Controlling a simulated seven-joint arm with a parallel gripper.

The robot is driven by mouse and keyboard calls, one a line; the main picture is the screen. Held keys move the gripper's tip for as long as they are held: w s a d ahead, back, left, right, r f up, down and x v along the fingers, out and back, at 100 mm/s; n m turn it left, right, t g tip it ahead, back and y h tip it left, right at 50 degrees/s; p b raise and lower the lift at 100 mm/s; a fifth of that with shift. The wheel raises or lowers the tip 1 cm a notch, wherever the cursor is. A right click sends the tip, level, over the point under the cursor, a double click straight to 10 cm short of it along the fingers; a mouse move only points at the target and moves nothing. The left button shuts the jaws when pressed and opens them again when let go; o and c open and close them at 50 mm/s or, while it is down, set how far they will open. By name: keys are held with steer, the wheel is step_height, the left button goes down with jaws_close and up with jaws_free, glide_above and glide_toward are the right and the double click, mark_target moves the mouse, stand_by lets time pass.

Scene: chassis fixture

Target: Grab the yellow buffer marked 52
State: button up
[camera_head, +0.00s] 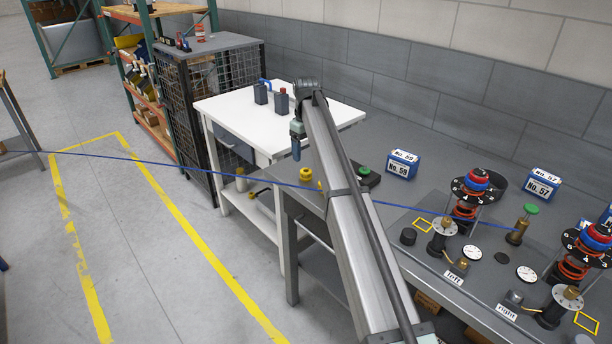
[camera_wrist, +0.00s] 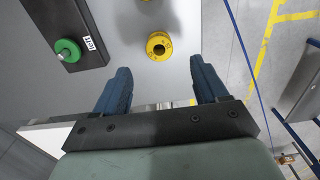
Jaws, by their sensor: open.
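A yellow round buffer (camera_wrist: 152,39) with a hole in its middle stands on the grey table, just beyond my fingertips in the wrist view. It has small dark marks, too small to read as a number. In the head view a yellow buffer (camera_head: 305,175) stands near the left corner of the grey table. My gripper (camera_wrist: 160,72) is open and empty, its two blue fingers apart on either side of the buffer's line. In the head view my gripper (camera_head: 297,152) hangs above and left of the buffer, partly hidden by my arm.
A black box with a green button (camera_wrist: 68,50) lies beside the buffer; it also shows in the head view (camera_head: 366,177). Blue-white boxes No. 59 (camera_head: 402,164) and No. 57 (camera_head: 543,185) stand behind. A blue cable (camera_head: 180,163) crosses the head view. A white table (camera_head: 330,112) adjoins.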

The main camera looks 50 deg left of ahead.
mark_target(306, 175)
steer(key=shift+w+a+f, duration=0.1)
steer(key=shift+a+f, duration=0.05)
steer(key=shift+f, duration=3.65)
steer(key=c, duration=1.2)
steer(key=shift+o, duration=0.2)
steer(key=shift+r, duration=0.1)
